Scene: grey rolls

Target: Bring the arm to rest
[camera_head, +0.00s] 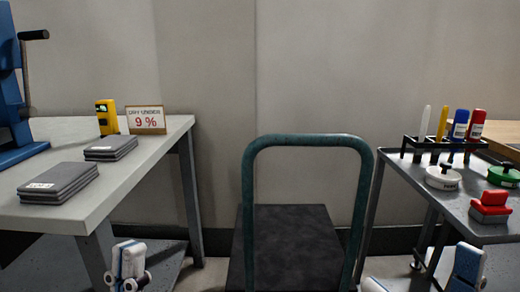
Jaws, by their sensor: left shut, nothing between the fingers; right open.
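Parts of my two arms show along the bottom edge as white and blue links. The one at the left is in front of the grey table's leg, and the one at the right is below the dark side table. I cannot make out the fingers of either gripper in this view. Nothing is seen held.
A grey table (148,153) at left bears two grey stacks (58,183) (111,147), a yellow meter (107,117) and a "DRY UNDER 9 %" sign (146,119). A trolley (292,240) stands mid-floor. The right table (450,199) holds a tube rack (440,144), pots and a red object (490,206).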

